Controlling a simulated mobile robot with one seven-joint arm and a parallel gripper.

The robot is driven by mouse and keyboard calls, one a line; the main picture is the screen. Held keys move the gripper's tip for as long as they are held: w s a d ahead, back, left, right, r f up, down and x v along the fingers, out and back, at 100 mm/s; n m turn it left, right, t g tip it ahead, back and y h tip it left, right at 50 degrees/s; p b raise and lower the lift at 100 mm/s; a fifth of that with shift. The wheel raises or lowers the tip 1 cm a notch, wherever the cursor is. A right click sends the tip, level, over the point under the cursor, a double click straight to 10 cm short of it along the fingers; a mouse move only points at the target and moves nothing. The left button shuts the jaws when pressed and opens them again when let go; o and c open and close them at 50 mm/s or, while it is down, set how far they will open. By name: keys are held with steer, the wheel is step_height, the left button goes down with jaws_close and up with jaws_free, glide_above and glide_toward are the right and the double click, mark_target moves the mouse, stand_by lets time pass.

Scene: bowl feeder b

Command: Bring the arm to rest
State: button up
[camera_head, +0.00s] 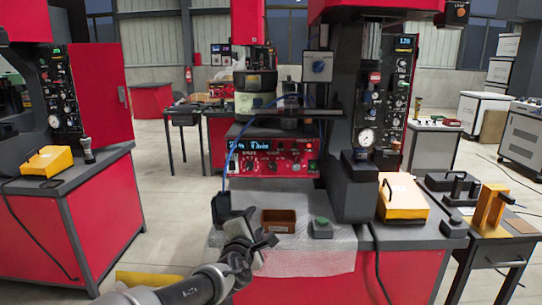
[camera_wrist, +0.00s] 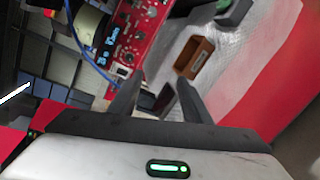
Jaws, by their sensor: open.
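My gripper (camera_head: 262,243) is at the end of my arm, low in the middle of the head view, in front of the red bench. In the wrist view my gripper (camera_wrist: 158,100) shows two dark fingers spread apart, with nothing between them. It appears to be above or in front of the bench's mat (camera_head: 322,258), apart from the things on it. A small brown bin (camera_head: 278,221) sits on the mat just beyond the gripper. It also shows in the wrist view (camera_wrist: 195,57), past the right finger.
A red control panel (camera_head: 270,158) stands behind the bin. A small grey box with a green top (camera_head: 322,228) is right of the bin. A black machine column (camera_head: 352,190) and a yellow-orange box (camera_head: 402,199) are farther right. A blue cable (camera_head: 228,150) hangs left.

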steer(key=s+d+f+m+g+h, duration=0.1)
steer(key=s+d+f+m+g, duration=0.4)
steer(key=d+f+m+g, duration=0.5)
steer(key=s+d+r+m+y, duration=0.2)
steer(key=s+d+m+y, duration=0.15)
steer(key=s, duration=0.45)
steer(key=s+d+r+m, duration=0.3)
steer(key=s+r+m, duration=0.1)
steer(key=s+r, duration=0.6)
steer(key=s+d+r+m, duration=0.2)
steer(key=s+r+m, duration=0.35)
steer(key=s, duration=0.75)
step_height(320, 180, up, 22)
steer(key=n+p, duration=0.2)
steer(key=p, duration=1.8)
steer(key=shift+w+r+p, duration=0.15)
steer(key=shift+w+p, duration=0.1)
steer(key=shift+p, duration=0.1)
